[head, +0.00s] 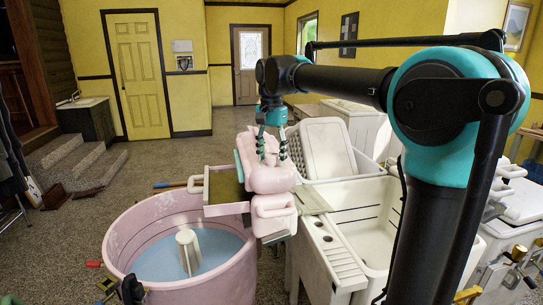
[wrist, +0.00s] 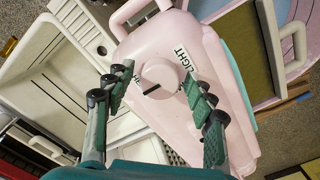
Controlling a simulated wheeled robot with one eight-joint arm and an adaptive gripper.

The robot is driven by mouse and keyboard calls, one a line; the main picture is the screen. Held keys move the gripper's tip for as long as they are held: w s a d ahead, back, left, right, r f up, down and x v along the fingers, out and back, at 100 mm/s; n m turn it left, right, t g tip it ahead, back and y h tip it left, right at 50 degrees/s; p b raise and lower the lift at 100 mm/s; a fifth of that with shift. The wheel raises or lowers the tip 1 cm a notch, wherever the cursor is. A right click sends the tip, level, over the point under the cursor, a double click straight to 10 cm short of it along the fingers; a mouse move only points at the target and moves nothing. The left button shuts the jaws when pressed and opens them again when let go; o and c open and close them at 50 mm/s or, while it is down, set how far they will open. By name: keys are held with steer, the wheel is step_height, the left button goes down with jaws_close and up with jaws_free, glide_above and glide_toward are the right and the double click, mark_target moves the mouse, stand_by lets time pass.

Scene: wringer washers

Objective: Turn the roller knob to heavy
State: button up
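In the wrist view, the round pale pink roller knob (wrist: 160,77) sits on top of the wringer head (wrist: 150,45). The knob has a short black mark on its lower left part. A white label reading LIGHT (wrist: 185,62) is at the knob's upper right. Another white patch near the left finger is partly hidden and unreadable. My gripper (wrist: 157,80) is open, with one finger on each side of the knob and visible gaps. In the head view my gripper (head: 272,148) is just above the wringer head.
The pink tub (head: 120,245) holds bluish water and a pale agitator (head: 188,250).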

mark_target(272, 155)
step_height(272, 155, up, 12)
stand_by(0.7)
